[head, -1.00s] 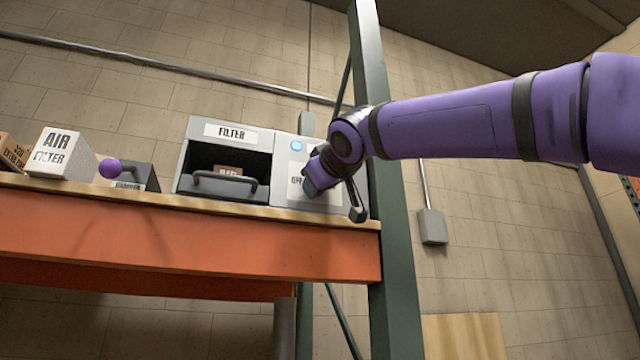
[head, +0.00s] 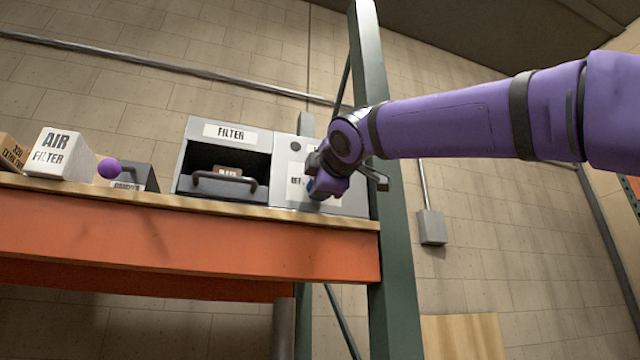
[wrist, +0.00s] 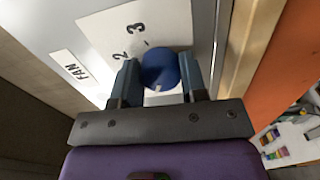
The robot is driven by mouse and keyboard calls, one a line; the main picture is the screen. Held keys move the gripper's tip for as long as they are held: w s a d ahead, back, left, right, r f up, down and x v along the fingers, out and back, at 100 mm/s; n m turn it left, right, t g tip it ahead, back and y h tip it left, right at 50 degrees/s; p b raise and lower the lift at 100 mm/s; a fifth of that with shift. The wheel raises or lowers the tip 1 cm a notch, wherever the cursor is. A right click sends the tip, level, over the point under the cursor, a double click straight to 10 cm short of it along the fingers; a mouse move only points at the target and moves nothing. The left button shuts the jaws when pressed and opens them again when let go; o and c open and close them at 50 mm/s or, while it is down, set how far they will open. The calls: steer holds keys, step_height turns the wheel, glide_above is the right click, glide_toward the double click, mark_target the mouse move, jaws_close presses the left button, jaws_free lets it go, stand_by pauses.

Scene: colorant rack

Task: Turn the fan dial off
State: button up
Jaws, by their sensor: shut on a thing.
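The fan dial (wrist: 160,74) is a round blue knob in the wrist view, with a small white mark on its near edge. My gripper (wrist: 159,63) has one finger on each side of the dial and is shut on it. In the head view my gripper (head: 318,188) is at the grey control panel (head: 281,165) and hides most of the dial. The round indicator light (head: 295,146) above it is grey and unlit.
The FILTER housing (head: 224,131) with an open front and handle stands left of the panel. A white AIR FILTER box (head: 62,155) and a purple ball (head: 109,168) are further left on the shelf (head: 250,213). A green rack post (head: 385,200) stands close to the right.

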steer(key=shift+n, duration=1.2)
steer(key=o, duration=0.9)
steer(key=v, duration=1)
steer(key=shift+s+d, duration=0.1)
steer(key=shift+s, duration=0.3)
